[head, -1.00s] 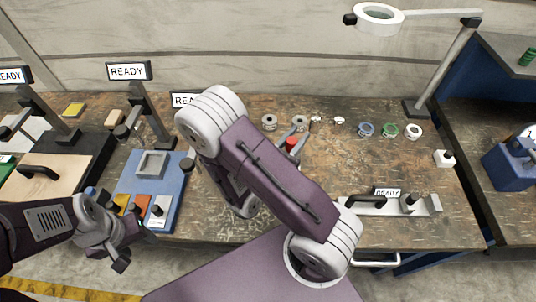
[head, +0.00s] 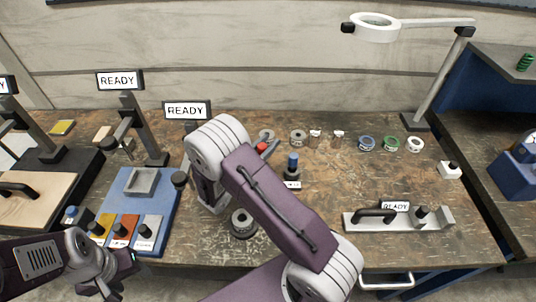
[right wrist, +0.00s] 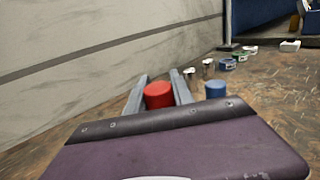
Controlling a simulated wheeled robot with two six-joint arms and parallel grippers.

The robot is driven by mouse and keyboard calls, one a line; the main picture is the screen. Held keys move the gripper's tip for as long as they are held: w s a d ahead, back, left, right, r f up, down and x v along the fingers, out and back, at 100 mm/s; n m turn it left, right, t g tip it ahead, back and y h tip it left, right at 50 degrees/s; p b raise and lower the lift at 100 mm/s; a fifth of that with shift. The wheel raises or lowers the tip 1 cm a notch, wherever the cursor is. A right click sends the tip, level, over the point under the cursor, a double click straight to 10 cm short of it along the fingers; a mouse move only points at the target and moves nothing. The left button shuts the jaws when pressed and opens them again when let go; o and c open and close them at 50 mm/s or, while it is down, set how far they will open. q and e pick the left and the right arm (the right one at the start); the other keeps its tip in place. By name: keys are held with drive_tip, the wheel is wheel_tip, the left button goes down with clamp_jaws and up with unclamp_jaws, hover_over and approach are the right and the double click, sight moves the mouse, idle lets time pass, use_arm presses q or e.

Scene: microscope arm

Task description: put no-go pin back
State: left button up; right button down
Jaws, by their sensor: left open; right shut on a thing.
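My right gripper (right wrist: 158,92) is shut on a red-capped pin (right wrist: 159,95), its fingers on either side of the red cap. In the head view the red cap (head: 262,147) shows beyond my right arm, at the back of the table; the pin's lower part is hidden. A blue-capped pin (head: 292,162) stands upright on a small dark holder (head: 292,181) with a white label, right of the gripper. Its blue cap also shows in the right wrist view (right wrist: 216,89). My left gripper (head: 118,272) is open and empty at the front left, near the blue tray.
The blue tray (head: 160,190) holds coloured labelled blocks and a grey square part. Several rings and small parts line the table's back. A grey fixture (head: 398,220) with a READY sign stands right, a magnifier lamp (head: 415,120) behind. My right arm hides part of the middle.

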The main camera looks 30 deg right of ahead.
wheel_tip(320, 180, down, 4)
drive_tip(key=b, duration=0.3)
drive_tip(key=shift+a+f+b, duration=0.1)
drive_tip(key=shift+f+b, duration=0.1)
drive_tip(key=shift+b, duration=0.1)
drive_tip(key=shift+r+p, duration=0.25)
drive_tip(key=shift+p, duration=0.05)
drive_tip(key=shift+f, duration=0.2)
drive_tip(key=c, duration=1.1)
unclamp_jaws()
drive_tip(key=shift+r, duration=0.2)
drive_tip(key=shift+s+a, duration=0.1)
drive_tip(key=shift+a, duration=0.15)
drive_tip(key=p+v, duration=0.1)
drive_tip(key=v, duration=1)
drive_tip(key=shift+s+a, duration=0.15)
drive_tip(key=shift+a, duration=0.05)
